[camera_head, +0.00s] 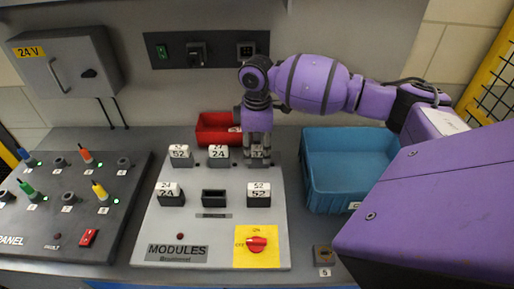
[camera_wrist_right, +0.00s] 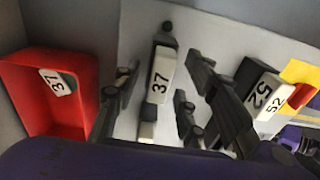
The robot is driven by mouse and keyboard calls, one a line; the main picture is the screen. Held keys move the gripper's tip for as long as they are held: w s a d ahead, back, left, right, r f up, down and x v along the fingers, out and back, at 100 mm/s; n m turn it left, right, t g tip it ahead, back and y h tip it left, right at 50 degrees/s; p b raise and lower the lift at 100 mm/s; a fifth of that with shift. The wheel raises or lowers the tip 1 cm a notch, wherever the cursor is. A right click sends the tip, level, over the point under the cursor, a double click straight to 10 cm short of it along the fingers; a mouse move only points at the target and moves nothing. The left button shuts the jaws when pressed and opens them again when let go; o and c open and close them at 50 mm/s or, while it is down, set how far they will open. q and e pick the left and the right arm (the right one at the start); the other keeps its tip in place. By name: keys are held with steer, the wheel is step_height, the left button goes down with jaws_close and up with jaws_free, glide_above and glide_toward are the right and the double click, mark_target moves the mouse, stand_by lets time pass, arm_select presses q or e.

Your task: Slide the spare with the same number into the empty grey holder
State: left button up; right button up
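The empty grey holder (camera_head: 214,197) is in the middle of the front row on the modules board, between a module marked 24 (camera_head: 170,195) and one marked 52 (camera_head: 259,194). In the back row stand modules marked 52 (camera_head: 181,155) and 24 (camera_head: 218,155). At its right end is a module marked 37 (camera_wrist_right: 160,76), mostly hidden by my right gripper (camera_head: 258,150) in the head view. In the right wrist view, the gripper's fingers (camera_wrist_right: 163,90) stand apart on either side of this module, with gaps visible. My left gripper is not in view.
A blue bin (camera_head: 312,189) is to the right. A yellow plate with a red switch (camera_head: 257,245) is at the board's front right. A panel with coloured plugs (camera_head: 40,240) is left.

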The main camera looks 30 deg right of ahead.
mark_target(257, 147)
step_height(257, 147, up, 12)
stand_by(0.5)
stand_by(0.5)
